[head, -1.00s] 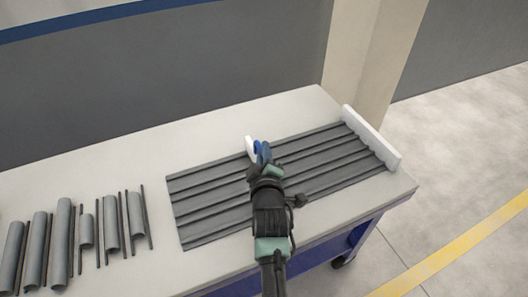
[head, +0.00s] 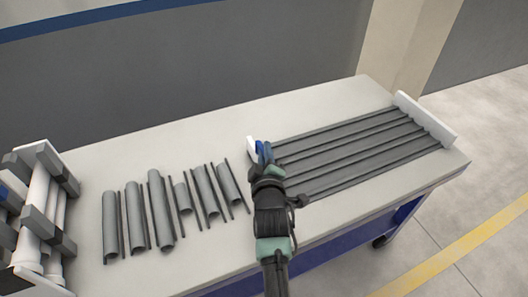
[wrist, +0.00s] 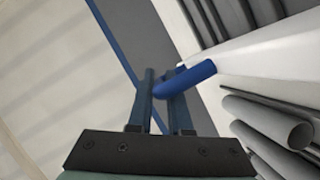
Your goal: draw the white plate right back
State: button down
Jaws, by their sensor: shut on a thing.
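The white plate (head: 252,145) is mostly hidden behind my gripper (head: 263,157) in the head view; its upper edge shows at the left end of the long grey ridged bed (head: 350,153). In the wrist view the plate (wrist: 265,58) runs up to the right, with a blue handle (wrist: 190,78) sticking out of it. My gripper (wrist: 160,78) is shut on that handle.
A white end board (head: 425,120) closes the bed's right end. Several grey half-pipes (head: 160,210) and thin dark rods lie on the table (head: 130,155) to the left. A rack (head: 38,215) of white tubes stands at far left. The table behind the bed is clear.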

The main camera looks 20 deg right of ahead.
jog(key=shift+a, duration=0.3)
jog(key=shift+f, duration=0.1)
jog(key=c, duration=0.8)
grip_release()
jog(key=shift+a, duration=0.1)
jog(key=shift+c, duration=0.2)
jog(key=shift+s+r, duration=0.2)
jog(key=shift+s, duration=0.25)
jog(key=p+v, duration=0.2)
jog(key=v, duration=1)
jog(key=shift+w+a, duration=0.1)
